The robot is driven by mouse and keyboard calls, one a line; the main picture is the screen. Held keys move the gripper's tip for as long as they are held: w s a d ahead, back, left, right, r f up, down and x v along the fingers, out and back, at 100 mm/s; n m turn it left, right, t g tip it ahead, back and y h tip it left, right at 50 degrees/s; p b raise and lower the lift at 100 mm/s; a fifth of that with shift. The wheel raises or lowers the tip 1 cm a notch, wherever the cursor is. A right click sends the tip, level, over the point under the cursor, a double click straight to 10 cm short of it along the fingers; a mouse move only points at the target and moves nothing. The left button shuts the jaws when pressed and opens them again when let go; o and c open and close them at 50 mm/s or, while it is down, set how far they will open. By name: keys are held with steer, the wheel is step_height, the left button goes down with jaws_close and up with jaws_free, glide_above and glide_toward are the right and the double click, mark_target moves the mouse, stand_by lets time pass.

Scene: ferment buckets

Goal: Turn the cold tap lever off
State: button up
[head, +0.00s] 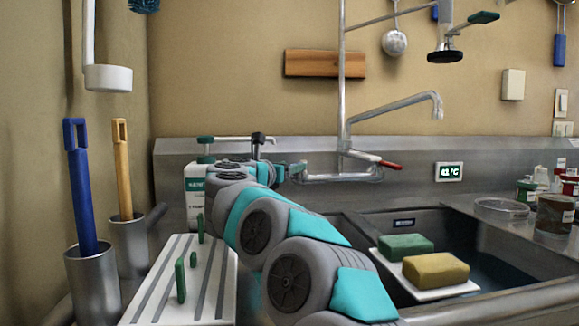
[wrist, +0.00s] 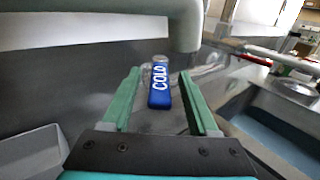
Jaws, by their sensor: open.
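The cold tap lever (wrist: 159,85) is a blue handle marked COLD in the wrist view, with a clear or metal end beyond it. My gripper (wrist: 159,74) is open, its two green fingers on either side of the lever, with visible gaps to both. In the head view my gripper (head: 292,171) is at the left end of the tap body (head: 340,177), and the blue lever cannot be made out there. The red lever (head: 390,165) is on the tap's right side and also shows in the wrist view (wrist: 246,56). Contact with the blue lever is not visible.
The tap riser (head: 342,90) and spout (head: 400,104) stand right of my gripper. A white bottle (head: 198,190) stands behind my arm. A sink (head: 450,235) with green (head: 406,247) and yellow sponges (head: 436,269) lies to the right. A temperature display (head: 449,171) is on the backsplash.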

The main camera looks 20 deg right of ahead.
steer(key=shift+c, duration=0.2)
jaws_close()
stand_by(1.1)
